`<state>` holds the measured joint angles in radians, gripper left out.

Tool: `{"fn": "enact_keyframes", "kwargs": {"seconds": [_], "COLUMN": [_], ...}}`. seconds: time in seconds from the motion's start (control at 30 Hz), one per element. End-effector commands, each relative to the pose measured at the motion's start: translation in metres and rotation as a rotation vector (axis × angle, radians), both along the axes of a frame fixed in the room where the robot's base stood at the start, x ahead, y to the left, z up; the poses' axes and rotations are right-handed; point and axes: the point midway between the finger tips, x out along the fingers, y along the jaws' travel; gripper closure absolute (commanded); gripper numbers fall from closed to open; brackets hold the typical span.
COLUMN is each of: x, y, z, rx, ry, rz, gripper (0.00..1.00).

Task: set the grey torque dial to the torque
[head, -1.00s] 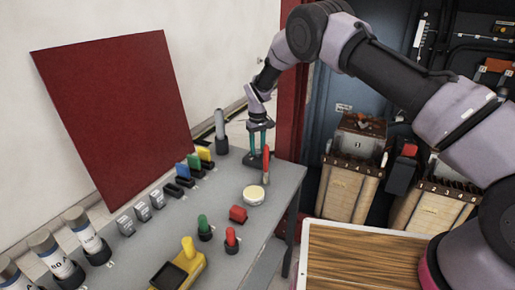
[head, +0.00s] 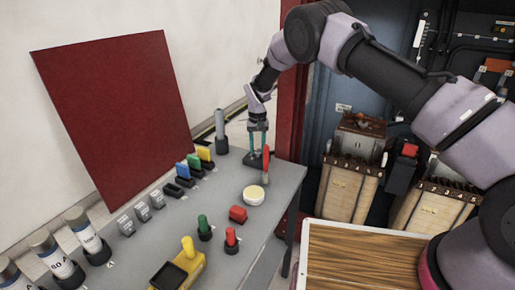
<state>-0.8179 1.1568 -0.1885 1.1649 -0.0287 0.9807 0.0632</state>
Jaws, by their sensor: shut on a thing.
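My gripper (head: 258,146) points down over the far right corner of the grey bench, its two green fingers around something small on a dark base (head: 252,160). The grey torque dial cannot be made out clearly; the fingers cover what sits on that base. A red-handled tool (head: 266,163) stands upright just in front of the gripper, close to the right finger. A grey cylinder in a dark holder (head: 221,132) stands to the left of the gripper.
On the grey bench (head: 228,232) are a round cream-topped pot (head: 253,195), a red block (head: 238,214), green (head: 204,226) and red (head: 231,238) knobs, and a yellow device (head: 178,270). Colored tabs (head: 194,162) line the back. A wooden-topped surface (head: 362,262) lies right.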

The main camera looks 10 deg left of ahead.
Motion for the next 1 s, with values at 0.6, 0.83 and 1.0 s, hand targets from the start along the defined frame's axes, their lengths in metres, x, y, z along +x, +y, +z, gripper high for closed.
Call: {"fn": "enact_keyframes", "kwargs": {"seconds": [0.6, 0.83, 1.0], "x": [0.000, 0.001, 0.001], "y": [0.000, 0.001, 0.001], "z": [0.000, 0.015, 0.048], "rx": [0.000, 0.003, 0.003], "ry": [0.000, -0.002, -0.002], "rz": [0.001, 0.001, 0.002], "gripper": [0.28, 0.28, 0.28]}}
